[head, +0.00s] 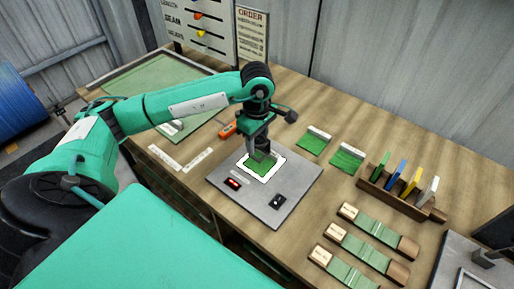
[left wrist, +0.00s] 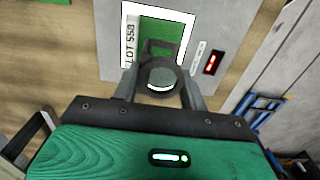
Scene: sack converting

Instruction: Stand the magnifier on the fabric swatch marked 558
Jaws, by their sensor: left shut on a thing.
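My left gripper (head: 262,147) points down over a grey plate (head: 222,178) on the bench. In the left wrist view its fingers (left wrist: 162,92) are shut on the magnifier (left wrist: 160,72), a small dark stand with a round lens. The magnifier is over the green fabric swatch (left wrist: 188,28), whose white label (left wrist: 129,48) reads LOT 558. The swatch (head: 264,168) lies in a white frame on the plate. Whether the magnifier's foot touches the swatch cannot be told. My right gripper is not in view.
Two more labelled green swatches (head: 315,141) (head: 347,157) lie right of the plate. A wooden rack (head: 393,200) holds several coloured tags. Green strips with wooden ends (head: 376,231) lie in front. An orange tool (head: 228,130) lies behind the plate. The order board (head: 252,33) stands at the back.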

